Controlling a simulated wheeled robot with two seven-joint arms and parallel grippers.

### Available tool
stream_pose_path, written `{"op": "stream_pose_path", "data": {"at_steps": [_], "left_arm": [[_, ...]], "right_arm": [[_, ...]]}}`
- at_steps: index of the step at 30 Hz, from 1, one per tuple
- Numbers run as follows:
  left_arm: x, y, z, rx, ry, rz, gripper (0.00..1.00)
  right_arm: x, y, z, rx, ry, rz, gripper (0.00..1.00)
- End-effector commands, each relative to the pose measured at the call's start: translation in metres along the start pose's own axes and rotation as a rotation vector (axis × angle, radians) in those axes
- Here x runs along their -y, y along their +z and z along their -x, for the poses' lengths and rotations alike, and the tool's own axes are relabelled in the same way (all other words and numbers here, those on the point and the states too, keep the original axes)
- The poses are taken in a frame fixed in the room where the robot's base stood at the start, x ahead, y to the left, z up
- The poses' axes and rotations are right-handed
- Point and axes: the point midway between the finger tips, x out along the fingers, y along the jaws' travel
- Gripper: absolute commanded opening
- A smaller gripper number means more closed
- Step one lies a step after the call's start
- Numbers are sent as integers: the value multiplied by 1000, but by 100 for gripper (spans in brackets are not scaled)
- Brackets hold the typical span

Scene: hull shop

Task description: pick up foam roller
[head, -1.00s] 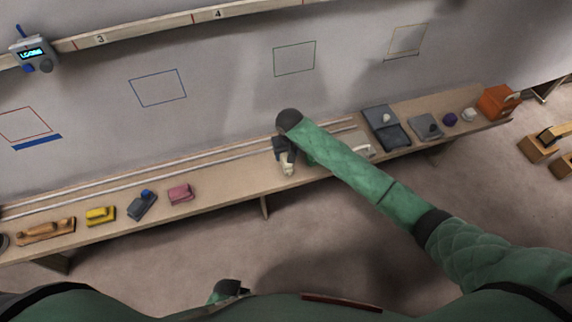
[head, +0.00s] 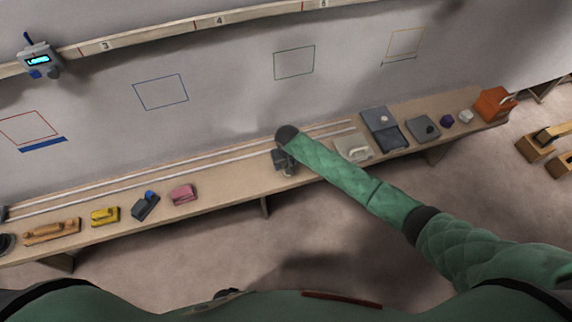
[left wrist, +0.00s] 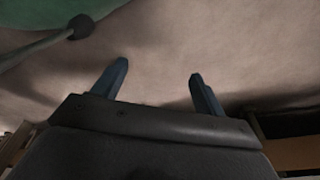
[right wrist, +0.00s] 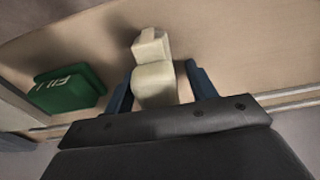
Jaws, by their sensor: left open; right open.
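A cream block-like piece with a rounded lower part, which I take for the foam roller (right wrist: 154,82), lies on the wooden bench in the right wrist view. My right gripper (right wrist: 160,88) is open, with one blue finger on each side of it. I cannot tell whether the fingers touch it. In the head view my right gripper (head: 285,163) is over the middle of the bench and hides the roller. My left gripper (left wrist: 160,82) is open and empty above the floor in the left wrist view.
A green lettered box (right wrist: 68,90) lies left of the roller in the right wrist view. On the bench (head: 235,198), a pink block (head: 183,194) sits to the left and a pale handled tool (head: 353,147) to the right. White rails (head: 180,172) run along the back.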

Motion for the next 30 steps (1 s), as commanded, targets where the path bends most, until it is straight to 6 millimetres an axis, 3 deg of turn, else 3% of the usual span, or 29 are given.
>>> {"op": "stream_pose_path", "data": {"at_steps": [4,11,23,30], "left_arm": [[0,0,0,0,0,0,72],[0,0,0,1,0,1,72],[0,3,-2,13,0,2,72],[-12,-24,25,16,15,10,72]], "right_arm": [[0,0,0,0,0,0,52],[0,0,0,0,0,0,7],[0,-1,6,0,0,1,6],[0,-5,38,-4,-1,1,6]]}}
